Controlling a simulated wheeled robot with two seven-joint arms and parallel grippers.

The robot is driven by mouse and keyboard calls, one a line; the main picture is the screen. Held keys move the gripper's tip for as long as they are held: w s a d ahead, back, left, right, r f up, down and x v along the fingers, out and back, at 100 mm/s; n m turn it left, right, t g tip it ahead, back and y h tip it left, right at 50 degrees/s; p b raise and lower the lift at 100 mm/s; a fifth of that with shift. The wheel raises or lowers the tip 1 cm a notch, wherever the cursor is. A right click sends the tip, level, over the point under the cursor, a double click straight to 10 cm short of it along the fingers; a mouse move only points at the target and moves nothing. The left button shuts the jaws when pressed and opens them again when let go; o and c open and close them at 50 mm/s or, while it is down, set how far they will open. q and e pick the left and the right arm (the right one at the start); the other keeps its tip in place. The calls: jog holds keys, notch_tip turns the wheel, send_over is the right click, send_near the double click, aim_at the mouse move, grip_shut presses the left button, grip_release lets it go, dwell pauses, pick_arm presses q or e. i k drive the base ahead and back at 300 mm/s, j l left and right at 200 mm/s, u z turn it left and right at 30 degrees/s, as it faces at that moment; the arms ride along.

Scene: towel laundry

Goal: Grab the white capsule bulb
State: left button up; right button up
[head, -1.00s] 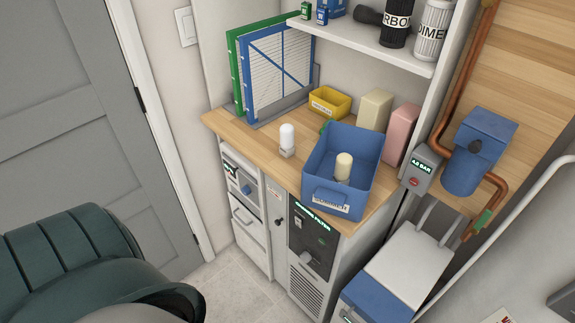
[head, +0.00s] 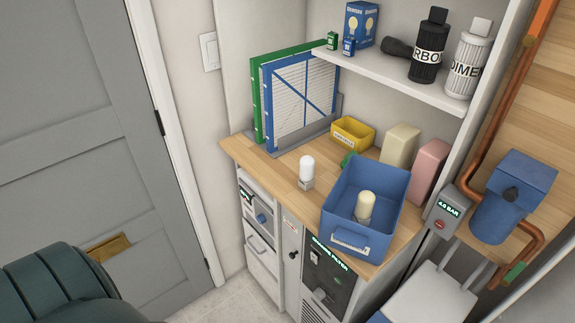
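The white capsule bulb (head: 307,168) stands upright on the wooden counter (head: 267,169), left of the blue bin, with a small pale grey base under it. A cream rounded cylinder (head: 365,204) stands inside the blue bin (head: 345,241). Neither of my grippers shows in the head view.
Green and blue framed filters (head: 300,100) stand behind the bulb. A yellow bin (head: 352,134), a cream block (head: 400,144) and a pink block (head: 430,170) are behind the blue bin. A shelf (head: 400,78) with bottles overhangs the back. The counter front near the bulb is clear.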

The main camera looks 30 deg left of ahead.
aim_at(307, 181)
jog(key=i+j+u, duration=0.1)
jog(key=u, duration=0.35)
jog(key=i+u, duration=0.3)
jog(key=u, duration=0.2)
jog(key=z, duration=1.95)
jog(key=k+j, duration=0.35)
jog(key=k, duration=0.15)
jog(key=k+j, duration=0.35)
jog(key=k, duration=0.2)
